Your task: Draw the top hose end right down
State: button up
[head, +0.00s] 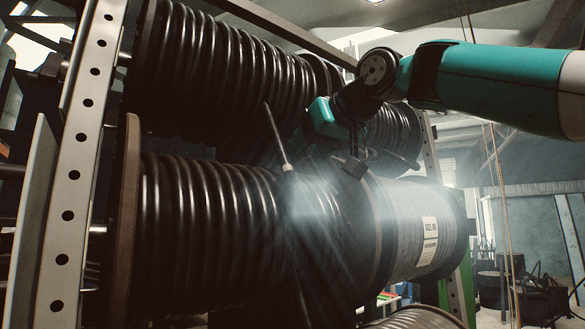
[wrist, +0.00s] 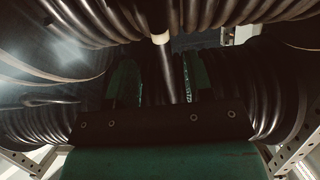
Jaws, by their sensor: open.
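The top reel (head: 225,70) carries coiled black hose. A loose black hose end (head: 275,135) hangs in front of the reels, slightly tilted, with a pale band (head: 287,168) near its lower part. In the wrist view the hose (wrist: 171,75) lies between the two fingers, with the pale band (wrist: 160,38) beyond them. My gripper (head: 322,162) is open, just right of the hose in the head view, between the upper and lower reels; it also shows in the wrist view (wrist: 163,80). I cannot tell whether either finger touches the hose.
A lower reel of black hose (head: 205,225) sits just below, close to my gripper. A grey-wrapped reel with a white label (head: 430,240) is at its right. A perforated metal upright (head: 68,215) stands at the left. Free room lies at the right, beyond the rack.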

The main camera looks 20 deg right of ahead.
aim_at(290, 167)
jog(key=p+x, duration=0.1)
jog(key=x, duration=0.4)
jog(key=shift+w+a+f, duration=0.1)
jog(key=shift+w, duration=0.1)
jog(key=shift+f, duration=0.1)
grip_shut()
